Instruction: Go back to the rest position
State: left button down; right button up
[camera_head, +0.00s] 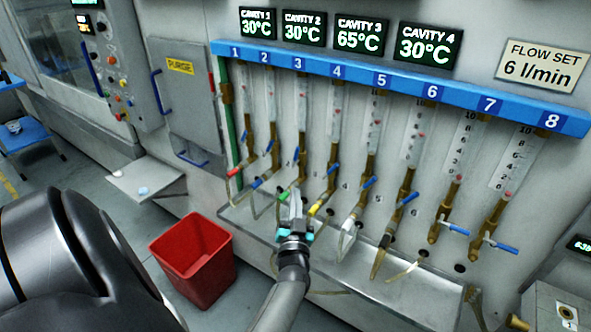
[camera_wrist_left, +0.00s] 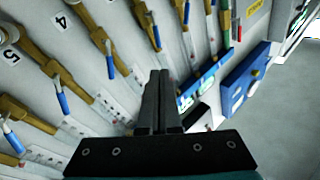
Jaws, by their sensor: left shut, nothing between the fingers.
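My left gripper (camera_head: 296,205) is in front of the flow meter panel, near the lower ends of tubes 3 and 4. Its fingers are together with nothing between them. In the left wrist view the shut fingers (camera_wrist_left: 158,100) point at the panel, with the brass valves and blue levers around them. My right gripper is not in view.
A blue rail (camera_head: 400,85) numbered 1 to 8 runs above the tubes. A metal ledge (camera_head: 400,297) juts out below them. A red bin (camera_head: 195,260) stands on the floor at left, near a small shelf (camera_head: 140,182). A blue stool (camera_head: 25,135) is further left.

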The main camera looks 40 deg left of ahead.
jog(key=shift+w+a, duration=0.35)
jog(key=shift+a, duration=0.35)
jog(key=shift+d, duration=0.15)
